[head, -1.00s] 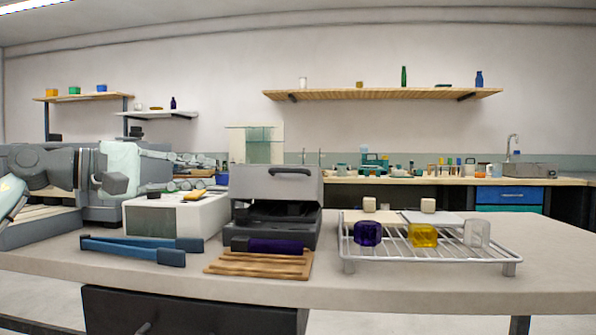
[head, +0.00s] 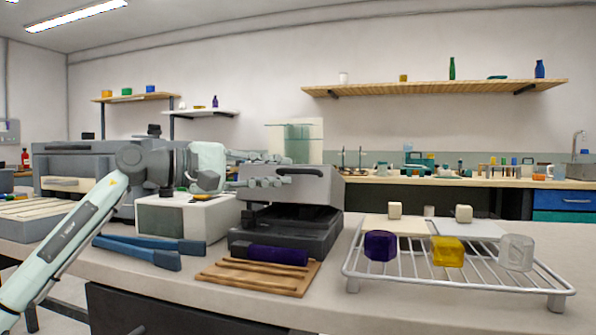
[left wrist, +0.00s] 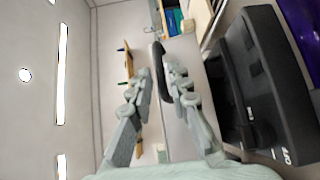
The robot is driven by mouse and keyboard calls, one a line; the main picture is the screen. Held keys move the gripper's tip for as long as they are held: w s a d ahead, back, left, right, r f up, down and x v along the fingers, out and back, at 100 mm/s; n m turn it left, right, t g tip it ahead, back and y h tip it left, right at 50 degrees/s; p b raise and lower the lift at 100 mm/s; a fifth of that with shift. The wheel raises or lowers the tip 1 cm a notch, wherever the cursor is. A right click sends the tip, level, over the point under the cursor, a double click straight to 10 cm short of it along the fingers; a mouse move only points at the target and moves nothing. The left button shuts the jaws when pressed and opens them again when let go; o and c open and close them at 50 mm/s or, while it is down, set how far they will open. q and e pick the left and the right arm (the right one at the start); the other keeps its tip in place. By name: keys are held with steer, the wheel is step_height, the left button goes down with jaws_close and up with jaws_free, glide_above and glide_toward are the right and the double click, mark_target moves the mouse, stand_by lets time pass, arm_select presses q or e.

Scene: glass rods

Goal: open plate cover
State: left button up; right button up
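The plate device has a grey cover (head: 312,190) with a black handle (head: 303,171) on its front, above a black base (head: 285,236). A dark gap shows between cover and base. My left gripper (head: 284,169) comes in from the left, fingers apart, its tips overlapping the cover's left part near the handle. In the left wrist view the two fingers (left wrist: 157,78) are spread, with the black handle (left wrist: 158,58) showing between and just past the tips. I cannot tell whether a finger touches it. The black base (left wrist: 262,90) is at the right there. My right gripper is not in view.
A wooden board (head: 240,278) with a purple rod (head: 278,255) lies before the device. Blue-handled tongs (head: 140,248) and a white box (head: 185,215) are to the left. A wire rack (head: 450,275) with purple, yellow and clear glass pieces stands right.

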mark_target(292, 171)
arm_select(q)
steer(key=shift+x, duration=2.15)
jaws_close()
